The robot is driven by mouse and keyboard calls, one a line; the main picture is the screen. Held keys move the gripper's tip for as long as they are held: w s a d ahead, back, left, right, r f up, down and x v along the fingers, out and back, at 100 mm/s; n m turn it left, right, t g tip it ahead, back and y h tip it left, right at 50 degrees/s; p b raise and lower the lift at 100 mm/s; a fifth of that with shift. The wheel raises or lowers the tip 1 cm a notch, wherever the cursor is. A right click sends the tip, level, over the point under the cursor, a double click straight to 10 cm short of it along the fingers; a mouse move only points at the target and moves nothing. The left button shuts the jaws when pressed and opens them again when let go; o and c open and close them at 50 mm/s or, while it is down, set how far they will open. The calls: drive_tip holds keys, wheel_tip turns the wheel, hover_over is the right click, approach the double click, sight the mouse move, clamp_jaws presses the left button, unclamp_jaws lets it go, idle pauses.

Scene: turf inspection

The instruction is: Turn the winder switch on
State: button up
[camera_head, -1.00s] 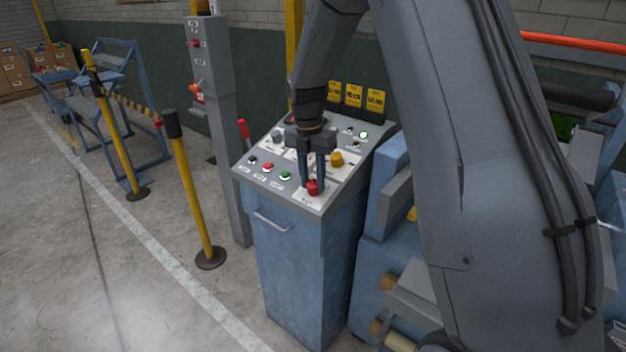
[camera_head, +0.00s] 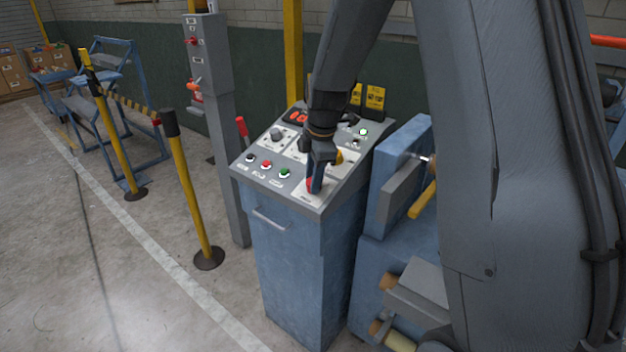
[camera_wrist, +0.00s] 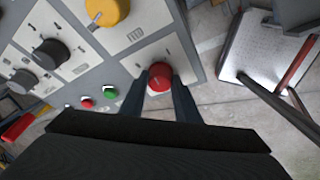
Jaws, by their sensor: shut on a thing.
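A red knob (camera_wrist: 160,76) sits on a white plate near the front corner of the sloped control panel (camera_head: 238,164). Its label is too small to read. My gripper (camera_wrist: 161,88) is shut on the red knob, with one finger on each side of it in the wrist view. In the head view my gripper (camera_head: 314,183) points down at the panel and its fingers mostly hide the red knob (camera_head: 309,184).
The panel also bears a yellow knob (camera_wrist: 107,10), dark knobs (camera_wrist: 49,53), a red button (camera_head: 266,164), a green button (camera_head: 284,173) and a lit green lamp (camera_head: 363,132). Blue machinery stands close on the right. A yellow post (camera_head: 190,190) stands on the left.

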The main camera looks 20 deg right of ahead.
drive_tip(key=m+t, duration=0.1)
drive_tip(key=m, duration=0.2)
drive_tip(key=shift+s+m+b, duration=0.15)
drive_tip(key=shift+m+b, duration=0.15)
drive_tip(key=shift+b, duration=0.1)
drive_tip(key=shift+m+t+h, duration=0.4)
drive_tip(key=shift+m+t, duration=0.4)
drive_tip(key=shift+m, duration=1.4)
drive_tip(key=o, duration=1)
drive_tip(key=shift+s, duration=0.1)
drive_tip(key=shift+o, duration=0.2)
drive_tip(key=shift+a, duration=0.1)
drive_tip(key=b+v, duration=0.1)
drive_tip(key=v, duration=0.6)
drive_tip(key=shift+s+r, duration=0.2)
drive_tip(key=shift+r, duration=0.15)
drive_tip(key=s+f+m+g, duration=0.1)
drive_tip(key=s+f+m, duration=0.3)
drive_tip(key=s, duration=0.6)
drive_tip(key=s+f+m+g, duration=0.2)
drive_tip(key=s+f+m, duration=0.2)
drive_tip(key=s, duration=0.7)
drive_tip(key=shift+a+f+m+g, duration=0.15)
drive_tip(key=shift+f+m+g, duration=0.2)
drive_tip(key=shift+m, duration=0.75)
